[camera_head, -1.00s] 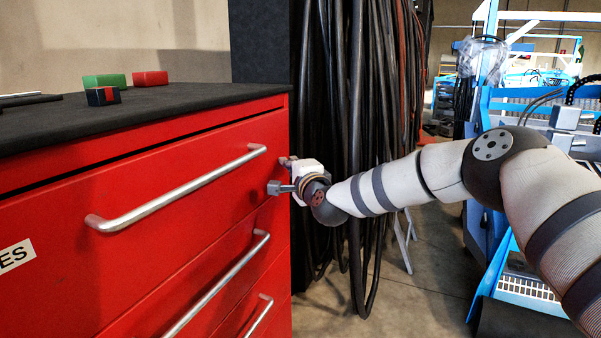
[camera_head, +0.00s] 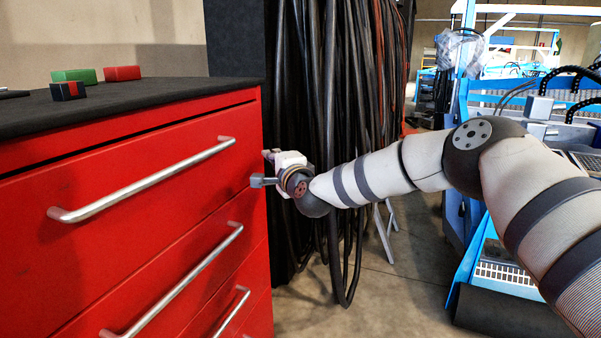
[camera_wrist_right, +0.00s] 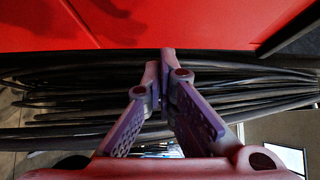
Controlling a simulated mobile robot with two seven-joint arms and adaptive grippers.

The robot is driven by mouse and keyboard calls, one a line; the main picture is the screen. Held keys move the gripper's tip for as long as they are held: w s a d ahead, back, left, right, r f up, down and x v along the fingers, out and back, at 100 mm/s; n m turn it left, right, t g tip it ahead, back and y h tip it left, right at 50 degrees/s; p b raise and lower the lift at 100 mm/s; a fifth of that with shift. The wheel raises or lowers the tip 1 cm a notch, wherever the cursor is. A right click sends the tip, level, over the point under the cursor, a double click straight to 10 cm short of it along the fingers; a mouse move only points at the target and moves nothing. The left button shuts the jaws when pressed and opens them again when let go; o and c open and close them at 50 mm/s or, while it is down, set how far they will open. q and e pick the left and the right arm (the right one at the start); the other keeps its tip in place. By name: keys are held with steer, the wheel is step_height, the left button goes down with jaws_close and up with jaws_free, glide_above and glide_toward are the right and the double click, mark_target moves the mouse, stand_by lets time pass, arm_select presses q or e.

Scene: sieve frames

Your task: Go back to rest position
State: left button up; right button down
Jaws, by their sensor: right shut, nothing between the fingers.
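My right gripper (camera_head: 262,174) is at the right front corner of the red drawer cabinet (camera_head: 120,165), level with the upper drawers. It is empty and its fingers are together. In the right wrist view the fingertips (camera_wrist_right: 160,66) meet just short of the red cabinet face (camera_wrist_right: 120,25); I cannot tell whether they touch it. My right arm reaches in from the right side of the head view. My left gripper is not in view.
Silver bar handles (camera_head: 145,180) stick out from the cabinet front. Green (camera_head: 74,75), red (camera_head: 122,73) and dark (camera_head: 67,91) blocks sit on the black top. Black hoses (camera_head: 340,100) hang behind my gripper. Blue machinery (camera_head: 480,235) stands at the right. Some floor (camera_head: 400,295) is clear.

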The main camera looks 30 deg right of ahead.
steer(key=s+p, duration=0.1)
steer(key=s, duration=1)
steer(key=s+a+f+n+g+y+p, duration=0.1)
steer(key=s+a+f+n+g+y, duration=0.25)
steer(key=f, duration=0.55)
steer(key=s+a+f+n+g+p, duration=0.25)
steer(key=s+a+f, duration=0.25)
steer(key=s+f, duration=0.25)
steer(key=s+a+f+n+g+p, duration=0.15)
steer(key=s+f+n+g, duration=0.25)
steer(key=s+f, duration=0.7)
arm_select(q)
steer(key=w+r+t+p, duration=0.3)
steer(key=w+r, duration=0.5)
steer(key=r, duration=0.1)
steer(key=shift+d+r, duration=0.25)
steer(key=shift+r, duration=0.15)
arm_select(e)
steer(key=s+d+n+g, duration=0.1)
steer(key=s+n+g, duration=0.1)
steer(key=s, duration=1)
steer(key=s+d+n+g+h, duration=0.1)
steer(key=s+g, duration=0.4)
steer(key=s, duration=0.7)
steer(key=s+d+n+g+h, duration=0.1)
steer(key=s+d+n+g, duration=0.2)
steer(key=s, duration=1)
steer(key=shift+f+n, duration=0.35)
steer(key=shift+n, duration=0.85)
